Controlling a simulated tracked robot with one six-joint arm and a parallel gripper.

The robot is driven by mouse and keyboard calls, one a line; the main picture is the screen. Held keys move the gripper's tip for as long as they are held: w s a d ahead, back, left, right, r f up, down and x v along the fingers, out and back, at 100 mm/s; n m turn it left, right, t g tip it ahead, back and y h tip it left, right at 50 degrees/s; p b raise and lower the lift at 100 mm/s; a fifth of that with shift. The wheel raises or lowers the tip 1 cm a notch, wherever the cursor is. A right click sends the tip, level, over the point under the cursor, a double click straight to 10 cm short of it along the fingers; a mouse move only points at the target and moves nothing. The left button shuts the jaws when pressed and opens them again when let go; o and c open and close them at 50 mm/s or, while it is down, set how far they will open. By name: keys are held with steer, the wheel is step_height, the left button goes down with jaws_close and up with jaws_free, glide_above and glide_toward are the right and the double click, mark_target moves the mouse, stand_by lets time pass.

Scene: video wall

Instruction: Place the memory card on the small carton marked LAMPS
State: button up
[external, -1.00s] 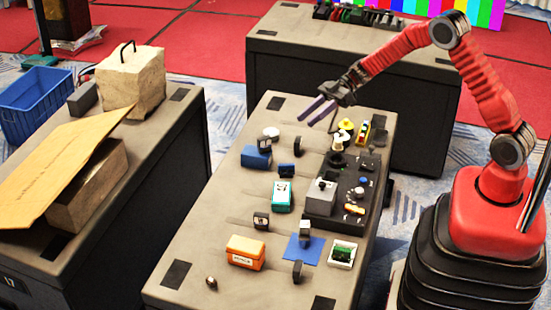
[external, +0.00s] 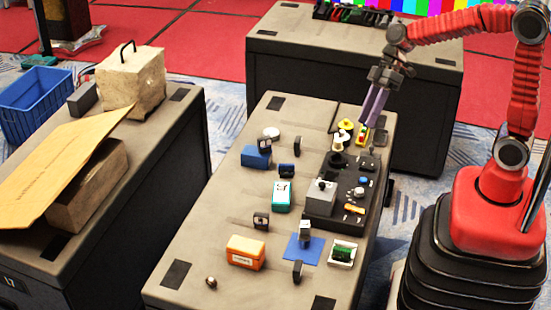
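My gripper (external: 370,124) points down over the far right part of the table, its two purple fingers apart with nothing visible between them. The fingertips are just above or beside a small yellow, red and green item (external: 361,136); I cannot tell whether they touch it. An orange carton (external: 246,252) with a white label stands near the front of the table. A teal carton (external: 282,196) and a blue carton (external: 256,157) stand farther back. The lettering is too small to read, so I cannot tell which is marked LAMPS. I cannot make out the memory card for certain.
A dark panel (external: 328,213) with a grey box and knobs lies left of and below my gripper. A blue mat (external: 303,257) and a white tray with a green board (external: 343,253) are at the front right. Several small dark blocks stand about. The table's right edge is close.

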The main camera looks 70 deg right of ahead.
steer(key=s+d+r+m+t+h, duration=0.1)
steer(key=s+d+m+h, duration=0.1)
steer(key=s, duration=0.7)
steer(key=s+d+r+m+t+h, duration=0.1)
steer(key=s+d+r+m+h, duration=0.1)
steer(key=s, duration=0.7)
steer(key=m+h, duration=0.1)
steer(key=h, duration=0.1)
steer(key=shift+s+r+m+t+h, duration=0.15)
steer(key=shift+m+t+h, duration=0.15)
steer(key=shift+m+h, duration=0.1)
